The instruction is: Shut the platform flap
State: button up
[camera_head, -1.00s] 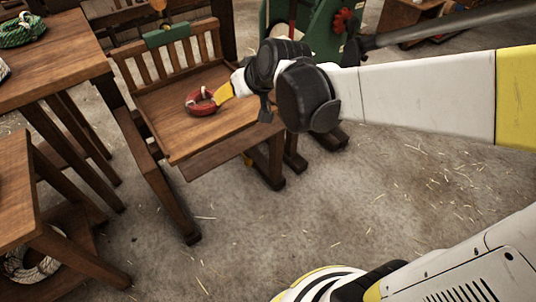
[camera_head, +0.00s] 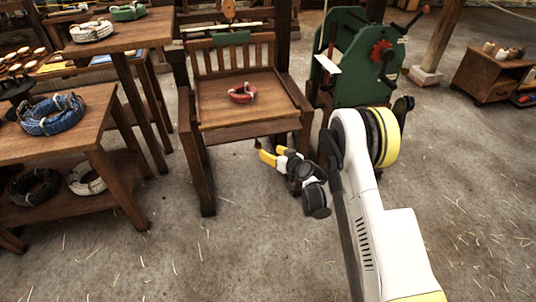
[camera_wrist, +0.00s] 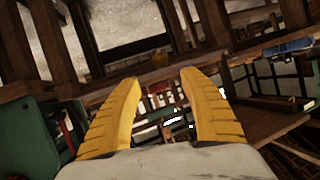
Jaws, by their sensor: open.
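The wooden platform (camera_head: 215,101) stands in the middle back of the head view, with a slatted back and a green plate on its top rail. A red rope coil (camera_head: 242,93) lies on it. A board (camera_head: 250,131) runs along its front edge; I cannot tell clearly whether this is the flap or how far it stands open. My gripper (camera_head: 272,155) is low in front of the platform's right front, apart from the coil. Its yellow fingers are open and empty, as the wrist view also shows (camera_wrist: 160,82).
A green machine (camera_head: 350,75) with a red wheel stands right of the platform. Left are wooden tables, one with a blue rope coil (camera_head: 50,114) and one with a green coil (camera_head: 128,12). A small cabinet (camera_head: 490,75) is at back right. The floor in front is clear.

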aim_at(260, 147)
jog(key=b+x, duration=0.1)
jog(key=x, duration=0.2)
jog(key=b+x, duration=0.1)
jog(key=x, duration=0.2)
jog(key=b+x, duration=0.1)
jog(key=x, duration=0.2)
jog(key=shift+w+a+f, duration=0.15)
jog(key=shift+w+f, duration=0.05)
jog(key=shift+f, duration=0.2)
jog(key=shift+w+a+f+b, duration=0.15)
jog(key=shift+w+a+b, duration=0.25)
jog(key=shift+w, duration=0.15)
grip_shut()
